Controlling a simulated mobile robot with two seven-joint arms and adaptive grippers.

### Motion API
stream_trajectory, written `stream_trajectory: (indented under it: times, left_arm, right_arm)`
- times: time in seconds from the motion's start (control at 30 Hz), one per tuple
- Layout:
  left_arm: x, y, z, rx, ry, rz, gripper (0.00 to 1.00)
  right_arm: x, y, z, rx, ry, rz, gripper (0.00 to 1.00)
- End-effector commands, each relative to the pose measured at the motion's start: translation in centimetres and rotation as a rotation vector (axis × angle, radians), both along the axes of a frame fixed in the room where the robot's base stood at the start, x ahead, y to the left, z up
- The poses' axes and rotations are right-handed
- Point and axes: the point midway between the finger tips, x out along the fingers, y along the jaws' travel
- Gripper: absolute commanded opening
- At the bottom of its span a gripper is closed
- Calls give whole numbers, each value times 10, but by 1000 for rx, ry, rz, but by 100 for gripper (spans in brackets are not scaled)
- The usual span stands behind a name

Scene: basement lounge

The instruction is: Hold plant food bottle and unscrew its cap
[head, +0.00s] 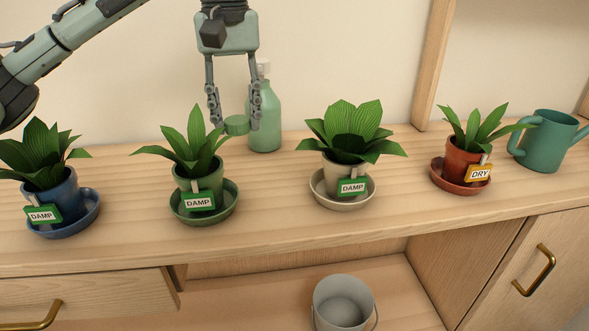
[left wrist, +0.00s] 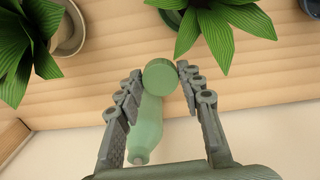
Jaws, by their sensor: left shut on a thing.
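The plant food bottle (head: 264,118) is pale green and stands upright at the back of the wooden counter, against the wall. Its narrow pale top (head: 263,68) shows no green cap on it. My left gripper (head: 235,124) points down in front of and slightly left of the bottle. It is shut on a round green cap (head: 237,125), held apart from the bottle's top and low by its body. In the left wrist view, the cap (left wrist: 160,77) sits between the fingertips and the bottle (left wrist: 148,122) shows behind it. My right gripper is not in view.
Potted plants on saucers stand along the counter; the green-potted one (head: 200,185) is close in front of my gripper. A teal watering can (head: 542,142) stands at the right. A grey bucket (head: 342,302) sits on the lower shelf.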

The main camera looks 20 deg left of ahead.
Motion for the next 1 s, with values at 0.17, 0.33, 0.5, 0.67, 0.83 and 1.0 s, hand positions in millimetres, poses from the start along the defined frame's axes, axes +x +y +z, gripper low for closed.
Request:
stream_trajectory:
  times: [0.17,0.33,0.5,0.67,0.83,1.0]
  left_arm:
    - [9,-42,-27,1,2,-5,2]
    - [15,-68,-42,0,0,-1,2]
    - [16,-75,-51,1,1,1,2]
    - [16,-75,-76,1,2,2,2]
    - [16,-75,-87,0,1,0,2]
    - [16,-75,-87,-1,1,1,2]
  right_arm:
    - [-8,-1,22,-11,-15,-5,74]
    - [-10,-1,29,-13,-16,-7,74]
    - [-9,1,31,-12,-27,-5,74]
    - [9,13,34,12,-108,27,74]
    - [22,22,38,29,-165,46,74]
    - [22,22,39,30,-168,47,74]
